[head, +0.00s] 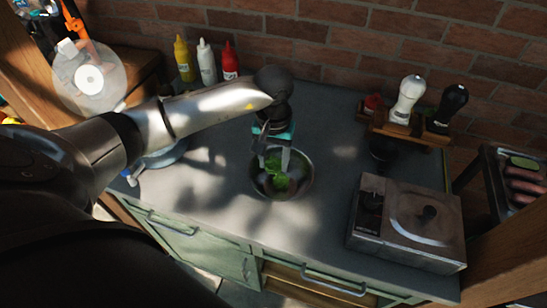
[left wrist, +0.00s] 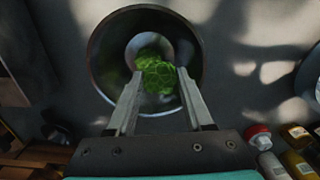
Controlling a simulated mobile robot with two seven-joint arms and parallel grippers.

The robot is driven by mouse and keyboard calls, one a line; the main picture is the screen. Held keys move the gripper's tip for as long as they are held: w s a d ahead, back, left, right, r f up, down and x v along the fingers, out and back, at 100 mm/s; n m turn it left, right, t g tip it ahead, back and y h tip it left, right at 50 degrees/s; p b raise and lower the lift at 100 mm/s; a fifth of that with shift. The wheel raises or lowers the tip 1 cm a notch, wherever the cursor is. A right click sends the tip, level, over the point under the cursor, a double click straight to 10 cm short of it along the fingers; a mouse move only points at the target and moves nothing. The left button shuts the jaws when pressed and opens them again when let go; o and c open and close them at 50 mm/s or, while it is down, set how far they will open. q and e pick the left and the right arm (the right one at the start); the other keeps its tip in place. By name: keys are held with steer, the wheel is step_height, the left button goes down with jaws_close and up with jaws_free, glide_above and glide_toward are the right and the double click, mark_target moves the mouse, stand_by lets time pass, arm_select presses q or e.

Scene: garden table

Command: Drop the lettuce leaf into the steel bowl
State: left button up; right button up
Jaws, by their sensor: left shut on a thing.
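The steel bowl (head: 307,181) stands on the grey worktop near the middle of the head view. It also shows in the left wrist view (left wrist: 106,62) beyond my fingers. My left gripper (head: 274,164) points down over the bowl. It is shut on the green lettuce leaf (head: 277,178), which shows between the two fingertips in the left wrist view (left wrist: 158,73). The leaf is over the bowl's opening; how far it is above the bottom is hard to tell. My right gripper is not in view.
Yellow, white and red squeeze bottles (head: 207,62) stand by the brick wall. A wooden rack (head: 400,128) with white and black handled items is at the back right. A metal box with a lid (head: 408,222) stands right of the bowl. Bare worktop surrounds the bowl.

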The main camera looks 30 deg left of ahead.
mark_target(274, 163)
arm_select(q)
steer(key=o, duration=1.4)
step_height(274, 163, up, 15)
steer(key=shift+r+b, duration=0.15)
steer(key=shift+b, duration=0.2)
